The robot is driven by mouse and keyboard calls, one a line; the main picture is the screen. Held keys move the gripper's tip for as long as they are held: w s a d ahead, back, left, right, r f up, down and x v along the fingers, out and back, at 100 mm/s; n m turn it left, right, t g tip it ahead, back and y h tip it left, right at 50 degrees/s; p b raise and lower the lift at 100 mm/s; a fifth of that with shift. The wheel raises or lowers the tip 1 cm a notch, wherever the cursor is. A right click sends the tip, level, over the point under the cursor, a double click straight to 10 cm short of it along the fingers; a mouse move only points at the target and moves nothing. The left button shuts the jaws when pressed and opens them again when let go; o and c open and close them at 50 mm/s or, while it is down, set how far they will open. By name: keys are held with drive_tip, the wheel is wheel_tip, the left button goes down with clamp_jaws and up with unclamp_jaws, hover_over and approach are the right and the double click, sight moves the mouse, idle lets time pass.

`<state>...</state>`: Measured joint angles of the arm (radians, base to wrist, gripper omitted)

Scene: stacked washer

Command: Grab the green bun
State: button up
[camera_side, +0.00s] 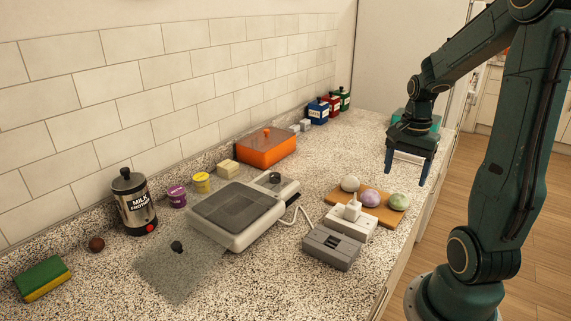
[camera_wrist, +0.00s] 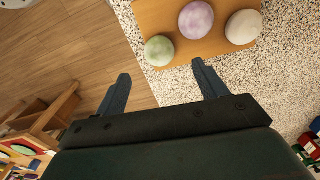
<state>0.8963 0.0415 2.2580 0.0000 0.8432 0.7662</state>
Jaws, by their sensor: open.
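The green bun (camera_side: 398,201) sits at the right end of a wooden board (camera_side: 384,215) on the counter. A purple bun (camera_side: 370,198) and a white bun (camera_side: 350,184) sit on the board beside it. My gripper (camera_side: 406,170) is open and empty, above the counter behind the board. In the wrist view, the green bun (camera_wrist: 159,50) lies ahead of my gripper (camera_wrist: 160,78), roughly between the two fingers and beyond their tips. The purple bun (camera_wrist: 196,20) and white bun (camera_wrist: 243,27) are to its right.
A white power strip with a plug (camera_side: 348,222) and a grey box (camera_side: 332,246) stand in front of the board. A grey appliance (camera_side: 235,212) and an orange container (camera_side: 266,148) are further left. The counter's right edge runs close to the green bun.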

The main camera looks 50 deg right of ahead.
sight(401, 194)
drive_tip(key=shift+f, duration=1.45)
drive_tip(key=shift+f, duration=0.1)
drive_tip(key=shift+f, duration=2.45)
drive_tip(key=c, duration=1.1)
